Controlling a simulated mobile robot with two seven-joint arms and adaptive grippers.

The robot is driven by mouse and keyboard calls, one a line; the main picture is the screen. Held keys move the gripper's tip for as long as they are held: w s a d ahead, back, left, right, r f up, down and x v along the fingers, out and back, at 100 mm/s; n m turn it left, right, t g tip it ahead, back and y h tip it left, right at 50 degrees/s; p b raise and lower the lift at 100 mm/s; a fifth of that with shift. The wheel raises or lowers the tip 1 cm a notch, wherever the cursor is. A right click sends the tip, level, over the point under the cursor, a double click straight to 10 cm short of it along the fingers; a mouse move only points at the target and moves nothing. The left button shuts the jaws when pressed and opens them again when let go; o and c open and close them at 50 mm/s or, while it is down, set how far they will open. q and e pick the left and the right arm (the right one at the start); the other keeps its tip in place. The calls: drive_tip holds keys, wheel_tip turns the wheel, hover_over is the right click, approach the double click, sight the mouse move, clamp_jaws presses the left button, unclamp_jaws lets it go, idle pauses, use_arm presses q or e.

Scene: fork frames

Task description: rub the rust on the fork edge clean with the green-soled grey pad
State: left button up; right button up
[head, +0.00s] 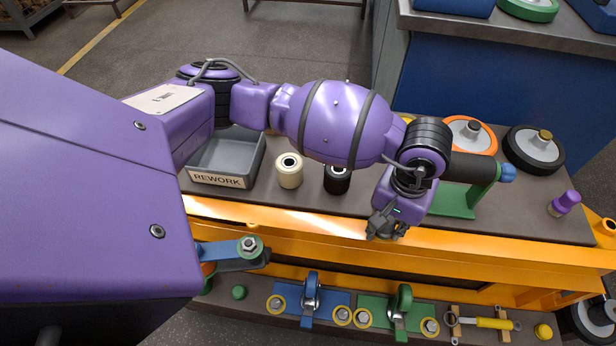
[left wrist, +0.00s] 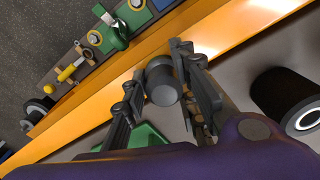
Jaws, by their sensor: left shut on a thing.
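The orange fork (head: 480,248) runs across the middle of the head view, with a pale glare along its top edge; I cannot make out rust there. My left gripper (head: 382,224) is over the fork's edge, right of the glare. In the left wrist view its fingers (left wrist: 160,95) are shut around a dark grey rounded piece (left wrist: 162,85), which looks like the grey pad. Its green sole does not show, and I cannot tell whether it touches the fork. My right gripper is not in view.
A REWORK tray (head: 216,180), a cream roller (head: 289,172) and a black roller (head: 337,180) stand behind the fork. A green stand (head: 460,203) and wheels (head: 534,150) are to the right. Clamps (head: 398,310) and a yellow-handled tool (head: 494,323) lie in front, below.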

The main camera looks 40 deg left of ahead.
use_arm(q)
drive_tip(key=shift+s+a+f, duration=0.15)
drive_tip(key=shift+s+a, duration=0.25)
drive_tip(key=shift+a, duration=0.1)
drive_tip(key=shift+d, duration=0.15)
drive_tip(key=shift+w+d, duration=0.5)
drive_tip(key=shift+d, duration=0.15)
drive_tip(key=shift+a, duration=0.1)
drive_tip(key=shift+s+a, duration=0.45)
drive_tip(key=shift+a, duration=0.25)
drive_tip(key=shift+d, duration=0.1)
